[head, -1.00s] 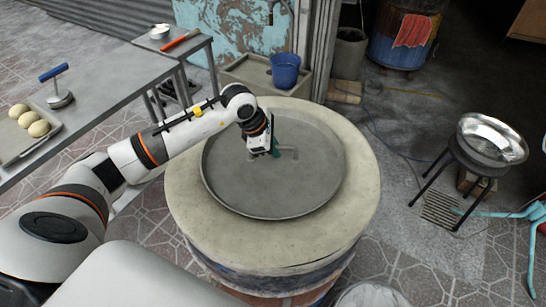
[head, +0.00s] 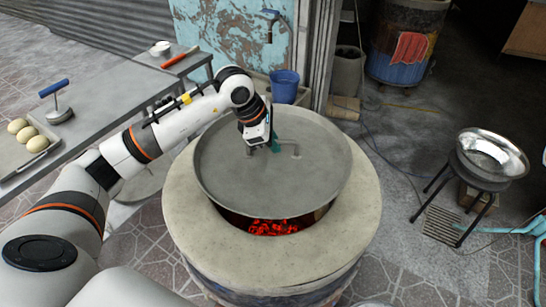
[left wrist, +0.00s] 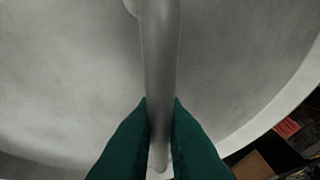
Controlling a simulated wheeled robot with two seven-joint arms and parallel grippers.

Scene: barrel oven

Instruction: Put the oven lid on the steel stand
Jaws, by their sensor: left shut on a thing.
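The oven lid (head: 240,180) is a round grey metal disc with a low rim and a bar handle. My left gripper (head: 274,146) is shut on its handle, and the lid is lifted above the barrel oven (head: 345,220). Red glowing coals (head: 272,227) show in the mouth below the lid's near edge. In the left wrist view, the green fingers (left wrist: 160,135) clasp the grey handle bar (left wrist: 160,60) from both sides. A dark stand (head: 465,178) at the right has thin legs and bears a shiny steel bowl (head: 492,152). My right gripper is not in view.
A steel table (head: 100,95) with a tray of dough balls (head: 20,145) and a blue-handled tool (head: 57,100) stands at the left. A blue bucket (head: 285,85) is behind the oven. Turquoise pipes (head: 525,228) lie at the right edge. Floor shows between oven and stand.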

